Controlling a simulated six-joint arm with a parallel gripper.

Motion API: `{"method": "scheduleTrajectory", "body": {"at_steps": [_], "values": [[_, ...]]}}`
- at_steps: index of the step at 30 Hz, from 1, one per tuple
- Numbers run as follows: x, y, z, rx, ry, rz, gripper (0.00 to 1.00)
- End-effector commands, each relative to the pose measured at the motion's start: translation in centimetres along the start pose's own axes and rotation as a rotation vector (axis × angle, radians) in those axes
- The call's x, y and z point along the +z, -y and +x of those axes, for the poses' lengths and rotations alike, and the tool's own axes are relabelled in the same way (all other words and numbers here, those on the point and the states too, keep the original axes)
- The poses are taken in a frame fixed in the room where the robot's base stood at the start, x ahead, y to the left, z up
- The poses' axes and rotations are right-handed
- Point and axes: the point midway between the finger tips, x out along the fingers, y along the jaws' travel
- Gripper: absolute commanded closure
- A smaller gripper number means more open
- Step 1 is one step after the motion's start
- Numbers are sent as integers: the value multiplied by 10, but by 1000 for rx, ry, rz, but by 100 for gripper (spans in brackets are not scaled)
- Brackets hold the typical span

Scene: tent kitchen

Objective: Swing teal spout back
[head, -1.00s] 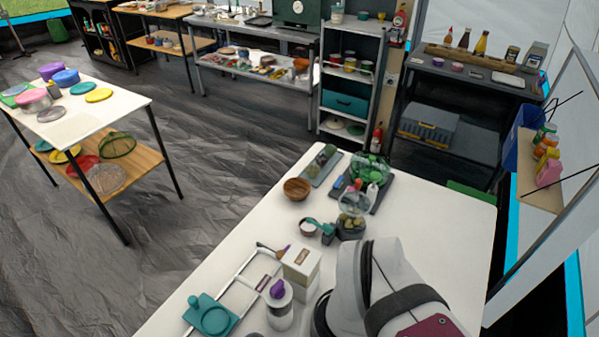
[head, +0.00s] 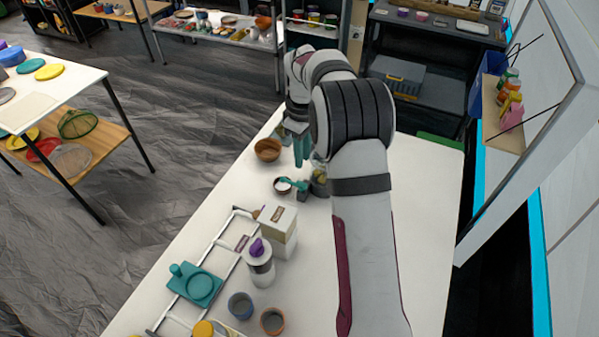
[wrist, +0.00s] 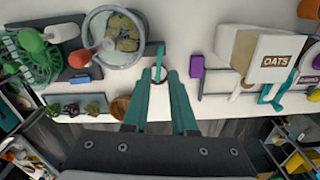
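The teal spout (head: 293,182) juts left from a small dark base (head: 306,190) over a small bowl with pale contents (head: 282,187). In the wrist view the spout (wrist: 159,62) points down the picture toward my gripper, with its end lying near the gap between the fingertips. My gripper (wrist: 160,78) has teal fingers set apart, open, with nothing clamped between them. In the head view my gripper (head: 302,155) points down just behind the spout. The round glass jar (wrist: 115,40) is left of the spout; my arm hides most of it in the head view.
A wooden bowl (head: 267,150) stands left of my gripper. An oats box (head: 277,228), a white canister with a purple top (head: 260,262) and a white rack (head: 215,262) stand nearer. A green colander (wrist: 38,60) is left of the jar. The right table side is clear.

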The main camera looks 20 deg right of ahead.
Motion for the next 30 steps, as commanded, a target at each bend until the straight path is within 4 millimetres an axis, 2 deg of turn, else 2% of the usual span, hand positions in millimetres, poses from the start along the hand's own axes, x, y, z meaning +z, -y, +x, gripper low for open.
{"method": "scheduleTrajectory", "body": {"at_steps": [3,6,12,23,27,30], "values": [[1,1,33,-3,3,0,75],[0,1,55,-3,1,1,75],[0,1,82,-2,0,2,75],[0,0,88,0,-1,2,75],[0,0,88,0,-1,2,98],[0,0,88,0,-1,2,100]]}}
